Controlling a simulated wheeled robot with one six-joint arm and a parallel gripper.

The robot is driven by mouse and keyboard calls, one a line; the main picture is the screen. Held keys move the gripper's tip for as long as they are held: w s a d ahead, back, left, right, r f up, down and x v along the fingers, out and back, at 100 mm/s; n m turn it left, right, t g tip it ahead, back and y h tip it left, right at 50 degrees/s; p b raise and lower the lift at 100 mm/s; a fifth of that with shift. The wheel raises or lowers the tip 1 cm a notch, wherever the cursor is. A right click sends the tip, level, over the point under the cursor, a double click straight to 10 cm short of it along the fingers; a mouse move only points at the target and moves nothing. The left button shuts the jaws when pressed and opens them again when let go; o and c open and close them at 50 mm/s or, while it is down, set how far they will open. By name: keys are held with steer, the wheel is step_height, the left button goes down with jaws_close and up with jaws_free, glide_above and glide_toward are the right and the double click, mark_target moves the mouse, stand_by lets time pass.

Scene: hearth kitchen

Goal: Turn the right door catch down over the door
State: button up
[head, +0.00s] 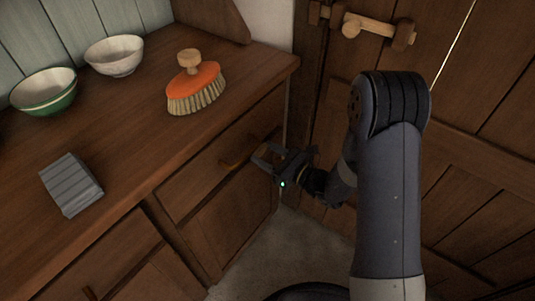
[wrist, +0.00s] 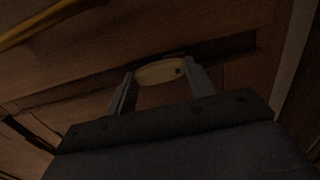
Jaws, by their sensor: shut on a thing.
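The right door catch (wrist: 160,71) is a small pale wooden oval with a dark screw near its right end in the wrist view. It lies nearly level in the picture, at the dark rail under the drawer front. My gripper (wrist: 159,76) has one finger at each end of the catch and is shut on it. In the head view my gripper (head: 264,157) is at the right cabinet front below the counter. The catch cannot be made out there. The right cabinet door (head: 232,218) is below the drawer and looks closed.
A brush (head: 195,88), two bowls (head: 115,55) (head: 44,93) and a grey ridged block (head: 71,184) stand on the counter (head: 130,130). A plank door with a wooden bolt (head: 365,25) is at right.

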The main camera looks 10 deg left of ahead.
steer(key=shift+c, duration=1.2)
steer(key=shift+f+b, duration=0.15)
steer(key=shift+b, duration=0.2)
steer(key=shift+w+d+f+n+b, duration=0.15)
steer(key=shift+w+f+n+b, duration=0.15)
steer(key=shift+n+b, duration=2.75)
steer(key=shift+w+d+f+n+b, duration=0.1)
steer(key=shift+w+f+n+b, duration=0.2)
steer(key=shift+n+b, duration=2.75)
steer(key=shift+w+d+f+n+b, duration=0.15)
steer(key=shift+w+f+n+b, duration=0.15)
steer(key=shift+n+b, duration=2.7)
steer(key=o, duration=1)
